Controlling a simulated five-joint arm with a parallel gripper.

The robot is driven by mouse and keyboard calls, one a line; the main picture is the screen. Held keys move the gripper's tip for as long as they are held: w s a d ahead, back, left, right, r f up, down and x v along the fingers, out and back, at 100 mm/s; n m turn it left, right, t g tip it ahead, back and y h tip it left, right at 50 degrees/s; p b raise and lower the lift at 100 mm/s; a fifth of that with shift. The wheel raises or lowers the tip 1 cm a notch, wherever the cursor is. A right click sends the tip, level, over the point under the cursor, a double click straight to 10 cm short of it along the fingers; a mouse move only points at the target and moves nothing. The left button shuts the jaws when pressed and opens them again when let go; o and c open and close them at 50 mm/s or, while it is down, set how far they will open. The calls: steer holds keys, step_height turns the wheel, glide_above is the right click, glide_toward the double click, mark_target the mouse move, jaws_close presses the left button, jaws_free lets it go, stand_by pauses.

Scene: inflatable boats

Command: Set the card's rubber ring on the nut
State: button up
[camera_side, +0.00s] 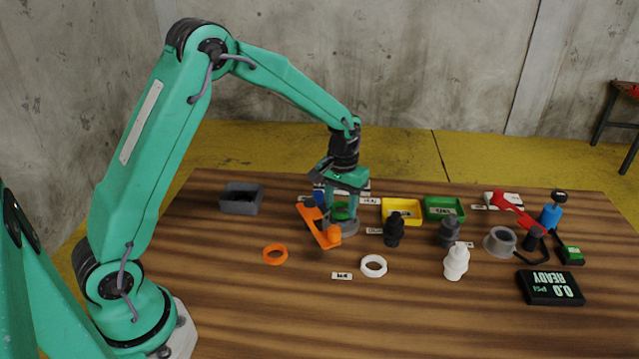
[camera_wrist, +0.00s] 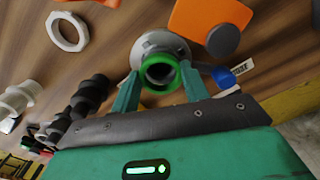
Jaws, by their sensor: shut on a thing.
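My gripper (camera_side: 342,208) points down near the middle of the table, shut on a green ring. The green ring (camera_wrist: 158,87) sits between both fingertips in the wrist view, over a round grey flanged fitting (camera_wrist: 150,43). The fitting's base also shows below my gripper in the side view (camera_side: 344,229). I cannot tell whether the ring touches the fitting. A white faceted ring like a nut (camera_side: 374,266) lies flat on the table; it also shows in the wrist view (camera_wrist: 82,38). An orange ring (camera_side: 275,256) lies to its left.
An orange part (camera_side: 322,228) with a grey disc stands close beside my gripper. Grey (camera_side: 241,208), yellow (camera_side: 402,220) and green (camera_side: 444,216) trays stand behind. Black (camera_side: 394,234) and white (camera_side: 456,264) fittings and a display box (camera_side: 550,288) are to the right. The front table is clear.

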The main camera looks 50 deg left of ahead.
steer(key=shift+f, duration=0.4)
stand_by(1.0)
steer(key=o, duration=1.5)
steer(key=shift+r, duration=0.15)
step_height(320, 180, up, 8)
stand_by(0.9)
